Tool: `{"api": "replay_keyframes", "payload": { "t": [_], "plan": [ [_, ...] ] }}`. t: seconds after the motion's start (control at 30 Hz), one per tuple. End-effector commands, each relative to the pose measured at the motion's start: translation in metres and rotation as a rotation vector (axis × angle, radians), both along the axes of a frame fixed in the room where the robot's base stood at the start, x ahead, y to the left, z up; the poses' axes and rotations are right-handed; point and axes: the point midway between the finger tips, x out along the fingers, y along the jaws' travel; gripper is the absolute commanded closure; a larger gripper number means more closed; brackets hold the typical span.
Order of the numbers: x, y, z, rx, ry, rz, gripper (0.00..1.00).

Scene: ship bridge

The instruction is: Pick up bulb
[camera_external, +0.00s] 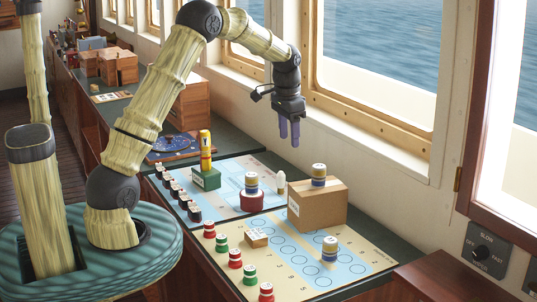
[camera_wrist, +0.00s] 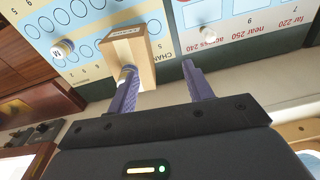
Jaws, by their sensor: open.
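The bulb appears to be the small white upright object (camera_external: 281,184) on the blue and white chart board, just left of the cardboard box. In the wrist view a small pale shape that looks like the bulb (camera_wrist: 209,38) is ahead of the fingertips, slightly right of them. My gripper (camera_external: 289,136) has purple fingers pointing down. It hangs in the air above the bulb and the box, near the window. In the wrist view its fingers (camera_wrist: 158,70) are apart with nothing between them.
The cardboard box (camera_external: 309,210) bears a striped jar (camera_external: 319,176), close to the right of the bulb. Left of it are a red-based jar (camera_external: 251,197) and a green block (camera_external: 206,180) with a yellow cylinder. Several coloured pieces line the boards. The window wall (camera_external: 377,135) stands behind.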

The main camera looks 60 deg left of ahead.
Motion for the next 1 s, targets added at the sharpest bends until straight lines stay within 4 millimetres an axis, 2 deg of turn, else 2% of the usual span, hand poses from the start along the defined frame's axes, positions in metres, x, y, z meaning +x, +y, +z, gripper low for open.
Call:
{"api": "replay_keyframes", "payload": {
  "t": [0.03,0.2,0.3,0.4,0.53,0.83,1.0],
  "plan": [
    [0.009,0.017,-0.007,-0.001,0.008,0.001,0.49],
    [0.028,0.067,-0.018,-0.008,0.039,-0.018,0.49],
    [0.035,0.093,-0.025,-0.015,0.056,-0.029,0.49],
    [0.038,0.112,-0.029,-0.019,0.066,-0.039,0.49],
    [0.038,0.121,-0.030,-0.021,0.073,-0.046,0.49],
    [0.038,0.121,-0.030,-0.021,0.074,-0.046,0.49],
    [0.038,0.120,-0.044,-0.023,0.076,-0.046,0.49]
  ]
}}
